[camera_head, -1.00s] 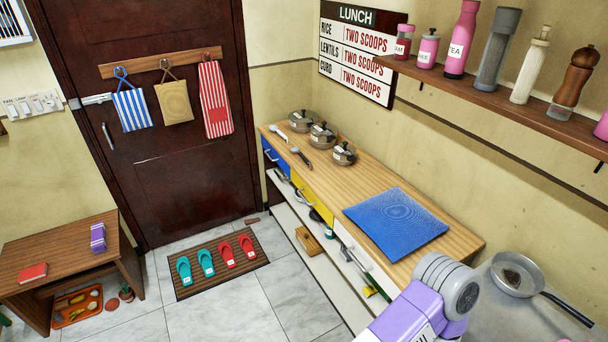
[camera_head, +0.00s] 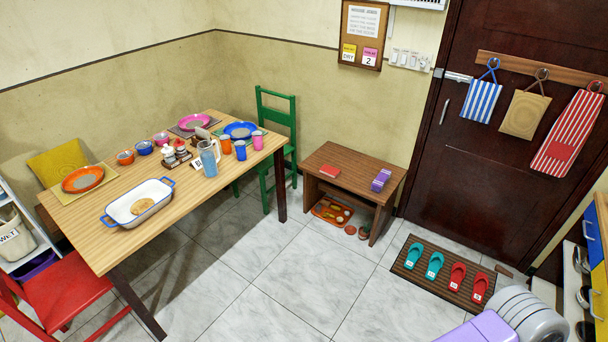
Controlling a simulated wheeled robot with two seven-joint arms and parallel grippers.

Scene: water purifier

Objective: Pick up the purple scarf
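A small folded purple item (camera_head: 381,180), which looks like the purple scarf, lies on the right part of the top of a low brown wooden bench (camera_head: 335,158). It has lighter bands; its exact fold is too small to make out. A red flat item lies beside it to the left, apart from it. Neither of my grippers is in view. Only a purple and grey link of my own arm shows at the bottom right, well away from the bench.
A dining table (camera_head: 185,223) with dishes stands on the left, with a green chair (camera_head: 275,108) and a red chair (camera_head: 65,292). A mat with sandals (camera_head: 446,276) lies right of the bench, before the door. Tiled floor (camera_head: 305,265) in front of the bench is clear.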

